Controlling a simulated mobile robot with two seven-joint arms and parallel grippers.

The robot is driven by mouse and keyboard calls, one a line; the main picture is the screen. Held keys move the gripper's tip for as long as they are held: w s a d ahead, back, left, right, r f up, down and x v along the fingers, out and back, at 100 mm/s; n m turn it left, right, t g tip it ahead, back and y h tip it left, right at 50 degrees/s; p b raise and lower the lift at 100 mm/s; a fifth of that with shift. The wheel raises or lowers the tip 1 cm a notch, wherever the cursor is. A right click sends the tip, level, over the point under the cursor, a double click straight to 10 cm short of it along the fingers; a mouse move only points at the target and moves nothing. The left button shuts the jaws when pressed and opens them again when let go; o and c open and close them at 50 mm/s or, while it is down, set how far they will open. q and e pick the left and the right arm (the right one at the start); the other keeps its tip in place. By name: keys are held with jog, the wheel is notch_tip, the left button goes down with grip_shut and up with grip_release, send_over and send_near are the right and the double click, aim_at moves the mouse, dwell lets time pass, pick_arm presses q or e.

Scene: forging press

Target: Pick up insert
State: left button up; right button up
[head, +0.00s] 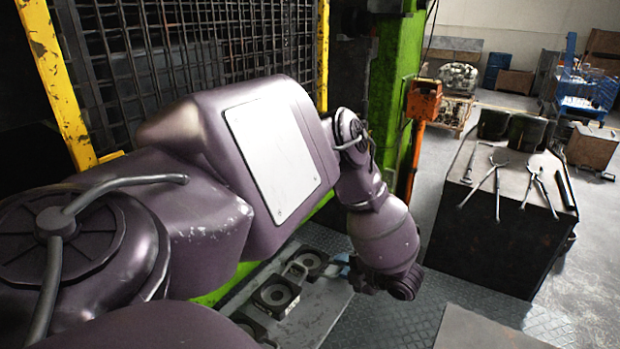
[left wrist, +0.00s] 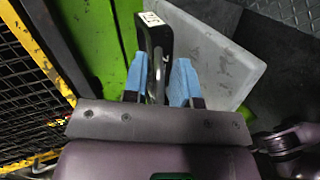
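Several dark square blocks with round openings, which look like the inserts, lie on a grey plate (head: 318,316) at the press. One insert (head: 275,291) is in the middle, and another insert (head: 309,262) is farther back, close to my left gripper. In the head view my left gripper (head: 338,267) is mostly hidden behind its wrist; only a bit of blue finger shows. In the left wrist view its two blue fingers are apart, with a narrow dark piece (left wrist: 155,45) between them that has a white mark on its end. Whether the fingers press on it is unclear. My right gripper is not in view.
A black mesh guard (head: 200,45) with yellow posts and a green press column (head: 398,70) stand close behind the arm. A dark bench (head: 490,235) with several tongs stands at the right. An orange box on a post (head: 423,100) stands beside the column.

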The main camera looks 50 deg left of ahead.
pick_arm(q)
grip_shut()
dwell(1.2)
